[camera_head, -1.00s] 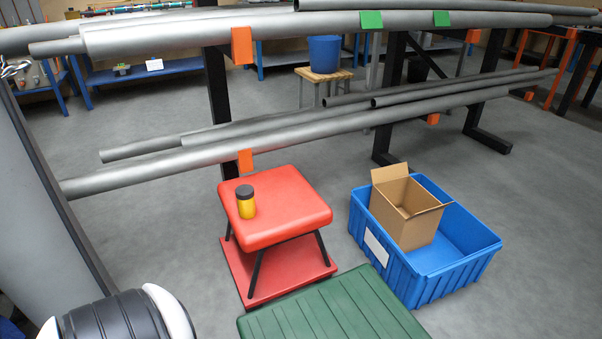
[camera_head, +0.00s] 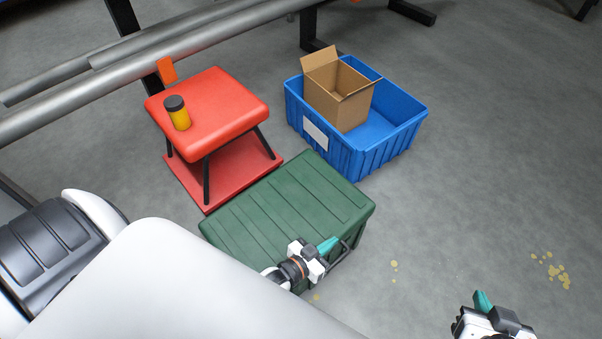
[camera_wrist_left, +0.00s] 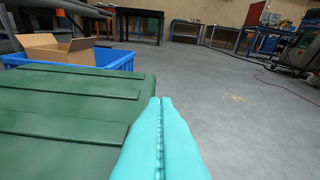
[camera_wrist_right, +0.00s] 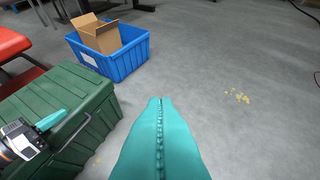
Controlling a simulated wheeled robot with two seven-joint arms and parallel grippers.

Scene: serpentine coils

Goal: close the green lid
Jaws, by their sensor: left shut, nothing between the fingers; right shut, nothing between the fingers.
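The green lid (camera_head: 285,205) lies flat on top of a green chest and looks shut in the head view. In the right wrist view the lid (camera_wrist_right: 50,110) sits on the chest's body (camera_wrist_right: 88,138), with a dark handle on its front side. My left gripper (camera_head: 330,245) is at the chest's front edge, shut and empty. In the left wrist view its teal fingers (camera_wrist_left: 160,130) are together beside the lid (camera_wrist_left: 75,110). My right gripper (camera_head: 483,300) is shut and empty, apart from the chest to its right. Its teal fingers (camera_wrist_right: 160,130) are together over bare floor.
A red stool (camera_head: 215,105) with a yellow jar (camera_head: 179,115) stands behind the chest. A blue crate (camera_head: 395,130) holding an open cardboard box (camera_head: 340,95) stands behind it to the right. Grey pipes (camera_head: 100,95) run at the upper left. Floor to the right is clear, with yellowish spots (camera_head: 555,270).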

